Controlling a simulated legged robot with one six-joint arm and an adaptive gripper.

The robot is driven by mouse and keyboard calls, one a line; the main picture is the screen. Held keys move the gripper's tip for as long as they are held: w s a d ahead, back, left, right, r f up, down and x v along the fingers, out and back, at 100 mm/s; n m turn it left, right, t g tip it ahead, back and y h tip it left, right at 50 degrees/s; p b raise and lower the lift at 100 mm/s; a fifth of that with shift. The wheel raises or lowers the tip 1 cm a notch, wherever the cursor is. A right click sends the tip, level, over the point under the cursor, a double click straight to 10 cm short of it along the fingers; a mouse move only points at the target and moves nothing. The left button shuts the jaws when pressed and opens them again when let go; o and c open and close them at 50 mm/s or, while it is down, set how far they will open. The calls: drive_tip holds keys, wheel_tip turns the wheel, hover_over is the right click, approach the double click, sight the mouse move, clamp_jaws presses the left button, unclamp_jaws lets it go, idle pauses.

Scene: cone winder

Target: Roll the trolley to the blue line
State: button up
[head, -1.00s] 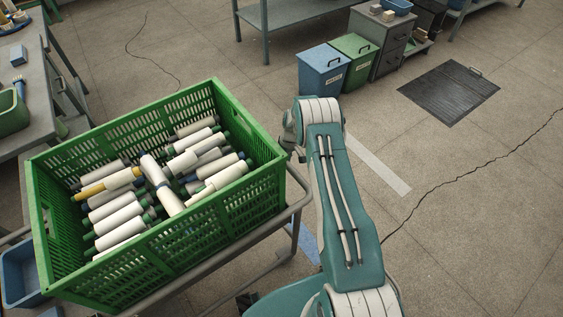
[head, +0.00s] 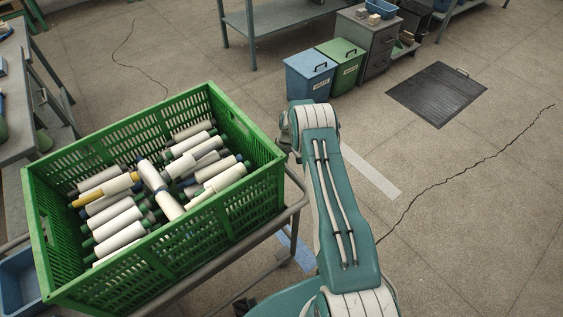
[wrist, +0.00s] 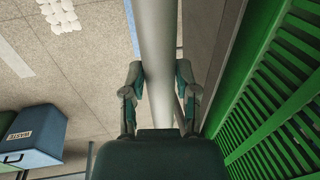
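The trolley (head: 262,246) has a grey tubular frame and carries a green slatted crate (head: 98,128) full of white bobbins (head: 118,217). My gripper (wrist: 160,78) has a finger on each side of the trolley's grey handle bar (wrist: 157,35) and looks closed on it in the wrist view. In the head view my own arm hides the fingers. The blue line (head: 301,252) shows on the floor between the trolley's right side and my arm; part of it is hidden. The crate's side (wrist: 275,90) fills the right of the wrist view.
A blue bin (head: 310,76) and a green bin (head: 343,62) stand ahead beside a grey cabinet (head: 377,42). A pale floor stripe (head: 370,172) and a dark floor grate (head: 437,94) lie to the right. A workbench (head: 22,95) stands close to the crate's left. Open floor lies right.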

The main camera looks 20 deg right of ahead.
drive_tip(key=o, duration=0.4)
drive_tip(key=shift+s, duration=0.1)
drive_tip(key=shift+o, duration=0.2)
wheel_tip(320, 180, up, 12)
drive_tip(key=d, duration=0.2)
drive_tip(key=shift+w+f, duration=0.2)
drive_tip(key=shift+w, duration=0.2)
drive_tip(key=shift+d, duration=0.1)
